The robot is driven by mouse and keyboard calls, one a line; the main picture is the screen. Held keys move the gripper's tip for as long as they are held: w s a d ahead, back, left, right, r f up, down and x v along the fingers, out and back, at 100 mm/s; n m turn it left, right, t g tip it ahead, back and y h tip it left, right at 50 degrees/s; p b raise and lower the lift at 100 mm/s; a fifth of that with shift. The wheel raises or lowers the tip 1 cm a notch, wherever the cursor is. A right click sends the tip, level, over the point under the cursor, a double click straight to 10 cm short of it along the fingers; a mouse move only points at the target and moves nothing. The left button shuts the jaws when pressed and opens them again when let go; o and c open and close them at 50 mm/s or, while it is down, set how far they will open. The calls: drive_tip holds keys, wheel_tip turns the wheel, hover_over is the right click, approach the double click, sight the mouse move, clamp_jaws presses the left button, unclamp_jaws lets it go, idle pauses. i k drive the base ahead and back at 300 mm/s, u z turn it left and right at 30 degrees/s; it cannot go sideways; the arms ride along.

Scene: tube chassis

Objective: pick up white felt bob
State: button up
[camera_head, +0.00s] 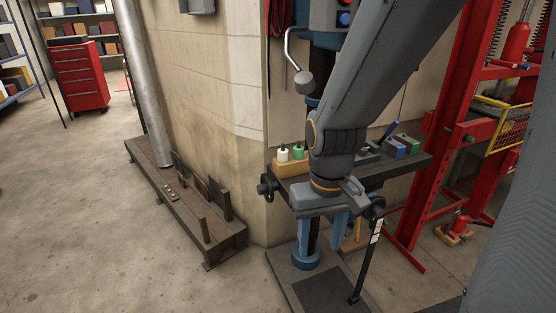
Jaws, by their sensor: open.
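The white felt bob (283,155) is a small white piece with a dark top. It stands upright at the left end of a wooden block (292,168) on the dark machine table (405,170). A green bob (298,153) stands just right of it. My gripper (325,213) points down at the table's front edge, lower in the picture and to the right of the white bob. It is open and apart from the bob. My wrist hides the middle of the table and perhaps the block's right end.
Small blue and green boxes (402,146) lie at the table's right. A dark handwheel (266,188) juts from its left end. A bent grey lever (298,67) hangs above the bobs. A red press frame (440,130) stands right; a low steel bench (190,215) lies left.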

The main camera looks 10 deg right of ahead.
sight(283, 153)
drive_tip(key=z, duration=0.85)
drive_tip(key=k, duration=0.7)
drive_tip(key=u, duration=1.05)
drive_tip(key=i, duration=0.55)
drive_tip(key=u, duration=0.05)
